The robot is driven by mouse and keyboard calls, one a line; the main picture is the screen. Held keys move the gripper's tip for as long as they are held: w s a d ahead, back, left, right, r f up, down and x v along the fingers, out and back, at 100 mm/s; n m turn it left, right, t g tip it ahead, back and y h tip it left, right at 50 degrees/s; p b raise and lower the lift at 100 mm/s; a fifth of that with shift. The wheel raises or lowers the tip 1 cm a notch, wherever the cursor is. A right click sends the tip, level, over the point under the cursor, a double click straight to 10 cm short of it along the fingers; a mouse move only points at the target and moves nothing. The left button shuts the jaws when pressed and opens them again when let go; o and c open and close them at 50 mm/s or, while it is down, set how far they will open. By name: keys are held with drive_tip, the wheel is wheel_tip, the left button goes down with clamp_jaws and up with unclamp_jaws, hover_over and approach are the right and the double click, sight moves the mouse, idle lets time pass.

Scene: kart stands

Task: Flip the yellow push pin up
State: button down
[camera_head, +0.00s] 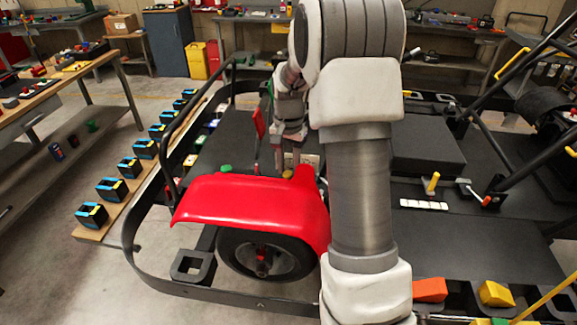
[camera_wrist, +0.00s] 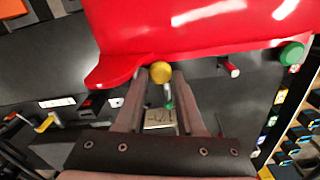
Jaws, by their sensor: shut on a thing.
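The yellow push pin shows as a round yellow head in the wrist view (camera_wrist: 160,71), close to the edge of the red fender (camera_wrist: 170,28). My gripper (camera_wrist: 159,76) has its two fingertips on either side of this head and is shut on it. In the head view the yellow pin (camera_head: 288,173) shows small beside the red fender (camera_head: 245,205), just below my gripper (camera_head: 289,165). The pin's lower part is hidden by its head and my fingers, so I cannot tell its tilt.
A green knob (camera_wrist: 291,53) sits near the fender. A red-tipped lever (camera_wrist: 230,68) is close to my gripper's right. A yellow-handled lever (camera_head: 433,183) stands on the kart floor at right. Dark kart tubes (camera_head: 490,75) rise at the right.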

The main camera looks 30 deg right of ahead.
sight(288, 172)
idle(0.8)
drive_tip(key=shift+r+p, duration=0.3)
drive_tip(key=shift+r, duration=0.55)
drive_tip(key=c, duration=0.5)
unclamp_jaws()
wheel_tip(288, 172, up, 17)
drive_tip(key=shift+r+b, duration=0.2)
drive_tip(key=shift+b, duration=0.25)
